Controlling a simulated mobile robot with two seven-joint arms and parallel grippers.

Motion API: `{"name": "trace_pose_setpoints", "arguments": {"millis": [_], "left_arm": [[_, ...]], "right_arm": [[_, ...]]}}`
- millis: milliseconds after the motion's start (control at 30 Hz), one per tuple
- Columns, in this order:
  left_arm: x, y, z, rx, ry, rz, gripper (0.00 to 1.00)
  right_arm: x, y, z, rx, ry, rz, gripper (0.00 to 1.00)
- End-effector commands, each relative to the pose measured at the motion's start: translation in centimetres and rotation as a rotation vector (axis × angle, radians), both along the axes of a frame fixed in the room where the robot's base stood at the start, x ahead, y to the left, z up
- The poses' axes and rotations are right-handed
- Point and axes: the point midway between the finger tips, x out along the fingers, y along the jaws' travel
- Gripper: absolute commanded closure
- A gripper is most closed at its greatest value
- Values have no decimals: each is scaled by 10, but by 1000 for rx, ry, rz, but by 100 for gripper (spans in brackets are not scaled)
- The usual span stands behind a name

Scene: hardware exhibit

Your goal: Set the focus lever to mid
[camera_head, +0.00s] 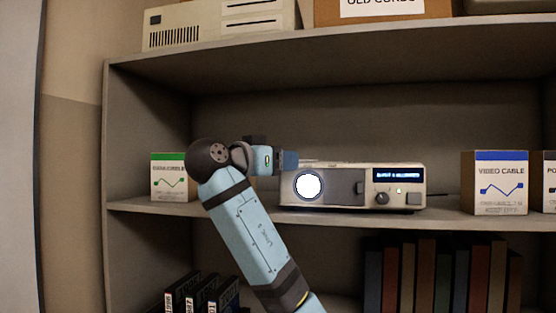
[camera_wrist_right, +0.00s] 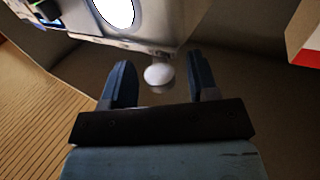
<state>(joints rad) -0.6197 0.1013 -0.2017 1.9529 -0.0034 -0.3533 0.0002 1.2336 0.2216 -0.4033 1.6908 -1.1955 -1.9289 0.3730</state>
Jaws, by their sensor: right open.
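The projector (camera_head: 345,186) sits on the middle shelf, with a glowing round lens on its left front and a blue display on its right. My right gripper (camera_head: 290,160) is at the projector's left end, near the lens. In the right wrist view, the right gripper (camera_wrist_right: 161,82) is open, with its two dark fingers apart. A pale round knob, apparently the focus lever (camera_wrist_right: 158,75), shows between the fingers, with no visible contact. The lever cannot be made out in the head view, so its setting is unclear. My left gripper is not in view.
A green-topped cable box (camera_head: 170,180) stands left of my arm on the same shelf. A blue-topped video cable box (camera_head: 497,185) stands to the right. The upper shelf (camera_head: 330,42) overhangs the projector. Books (camera_head: 440,275) fill part of the lower shelf.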

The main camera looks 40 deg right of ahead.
Motion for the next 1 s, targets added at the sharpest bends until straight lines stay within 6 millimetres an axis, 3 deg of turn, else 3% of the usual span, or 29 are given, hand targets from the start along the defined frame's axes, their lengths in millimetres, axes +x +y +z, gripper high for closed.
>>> {"name": "trace_pose_setpoints", "arguments": {"millis": [67,200,300,1000], "left_arm": [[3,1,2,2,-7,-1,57],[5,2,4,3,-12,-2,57],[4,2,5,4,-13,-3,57],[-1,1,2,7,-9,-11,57]], "right_arm": [[0,0,0,0,0,0,50],[0,0,0,0,0,0,83],[0,0,0,0,0,0,100],[-3,-7,0,1,-1,0,100]]}}
